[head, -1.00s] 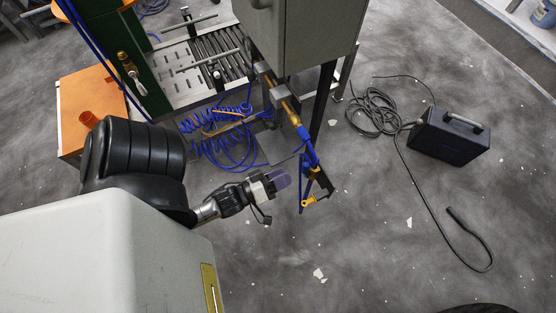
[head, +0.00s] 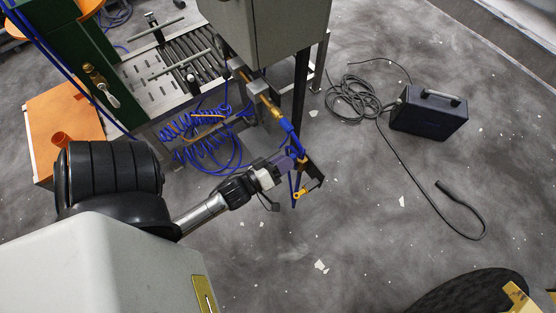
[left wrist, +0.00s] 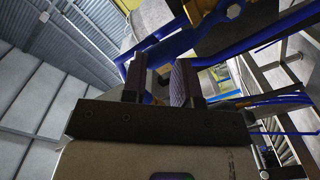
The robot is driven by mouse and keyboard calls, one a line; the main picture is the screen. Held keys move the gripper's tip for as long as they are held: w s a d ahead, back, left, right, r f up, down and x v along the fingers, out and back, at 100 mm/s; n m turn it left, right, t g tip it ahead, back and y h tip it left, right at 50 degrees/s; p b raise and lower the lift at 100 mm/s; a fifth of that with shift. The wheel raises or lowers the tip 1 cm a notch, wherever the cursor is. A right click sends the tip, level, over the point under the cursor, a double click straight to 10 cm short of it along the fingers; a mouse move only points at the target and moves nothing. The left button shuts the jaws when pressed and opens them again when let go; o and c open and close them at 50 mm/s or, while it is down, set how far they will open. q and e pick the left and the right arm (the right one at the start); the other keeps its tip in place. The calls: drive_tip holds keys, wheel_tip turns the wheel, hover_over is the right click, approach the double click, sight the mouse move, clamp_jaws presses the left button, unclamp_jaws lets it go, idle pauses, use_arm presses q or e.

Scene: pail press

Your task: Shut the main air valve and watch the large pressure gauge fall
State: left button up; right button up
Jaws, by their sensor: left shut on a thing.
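The main air valve, a brass body (head: 302,161), sits at the lower end of a blue and brass air line (head: 288,127) beneath the grey cabinet. A thin blue lever (head: 293,186) hangs at it. My left gripper (head: 286,162) reaches in from the left, its purple-grey fingers shut on the lever, though the grip itself is partly hidden. In the left wrist view the fingers (left wrist: 158,84) stand a little apart, with the blue lever (left wrist: 160,50) running across just beyond them. I can make out no large pressure gauge face. My right gripper is not in view.
A yellow fitting (head: 301,193) sits on a dark bracket below the valve. Coiled blue hose (head: 200,130) hangs to the left. The grey cabinet (head: 275,35) is above. A black case (head: 430,112) with cable lies right. Floor in front is clear, with scattered scraps.

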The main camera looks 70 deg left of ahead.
use_arm(q)
drive_tip(key=shift+a+f, duration=0.25)
drive_tip(key=shift+a, duration=0.35)
drive_tip(key=shift+c, duration=0.2)
drive_tip(key=shift+a, duration=0.55)
drive_tip(key=shift+c, duration=0.9)
drive_tip(key=shift+s+a+f, duration=0.15)
drive_tip(key=shift+a+f, duration=0.15)
drive_tip(key=shift+f, duration=0.05)
drive_tip(key=shift+a+f, duration=0.15)
drive_tip(key=shift+a, duration=0.35)
drive_tip(key=shift+o, duration=0.2)
drive_tip(key=shift+a, duration=0.1)
